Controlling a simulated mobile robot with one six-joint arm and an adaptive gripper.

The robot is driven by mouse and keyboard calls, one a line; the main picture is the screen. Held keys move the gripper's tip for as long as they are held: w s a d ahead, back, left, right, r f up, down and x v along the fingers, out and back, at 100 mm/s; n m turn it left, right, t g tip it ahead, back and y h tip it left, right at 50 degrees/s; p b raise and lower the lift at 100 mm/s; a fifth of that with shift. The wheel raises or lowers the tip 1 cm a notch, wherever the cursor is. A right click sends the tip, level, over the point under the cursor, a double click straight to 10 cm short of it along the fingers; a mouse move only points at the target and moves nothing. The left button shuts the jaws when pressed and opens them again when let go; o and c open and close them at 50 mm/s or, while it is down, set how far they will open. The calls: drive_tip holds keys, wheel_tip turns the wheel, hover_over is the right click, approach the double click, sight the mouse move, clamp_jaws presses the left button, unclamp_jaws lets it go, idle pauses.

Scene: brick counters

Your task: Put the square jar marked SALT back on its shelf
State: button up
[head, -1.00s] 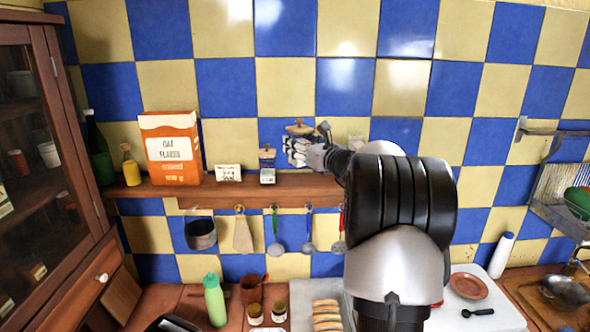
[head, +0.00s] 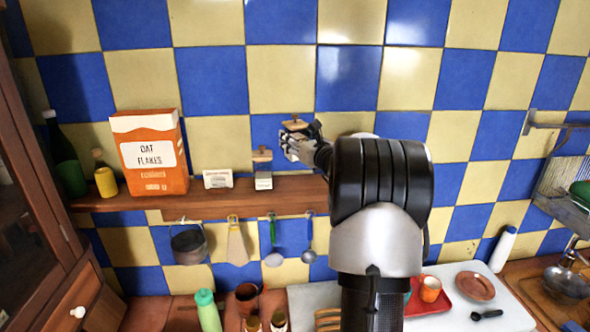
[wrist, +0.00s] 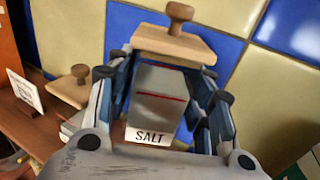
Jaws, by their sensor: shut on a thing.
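The square SALT jar (wrist: 158,105) has grey, see-through-looking sides, a SALT label and a square wooden lid with a knob. My gripper (wrist: 163,75) is shut on the jar body, one finger on each side, with the lid above the fingers. In the head view my gripper (head: 298,147) hides most of the jar; its lid (head: 295,124) shows against the tiles. The jar is at the wooden shelf (head: 215,199), right of a similar wooden-lidded jar (head: 263,172). I cannot tell whether its base touches the shelf.
Utensils (head: 272,245) hang below. A glass-door cabinet (head: 30,220) stands at far left.

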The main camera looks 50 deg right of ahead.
drive_tip(key=f, duration=0.4)
drive_tip(key=shift+s+a, duration=0.1)
drive_tip(key=shift+s, duration=0.2)
drive_tip(key=shift+w+f, duration=0.2)
drive_tip(key=shift+f, duration=0.25)
wheel_tip(320, 180, down, 3)
drive_tip(key=shift+s+f, duration=0.1)
drive_tip(key=shift+f, duration=0.25)
drive_tip(key=shift+f, duration=0.15)
drive_tip(key=o, duration=1.3)
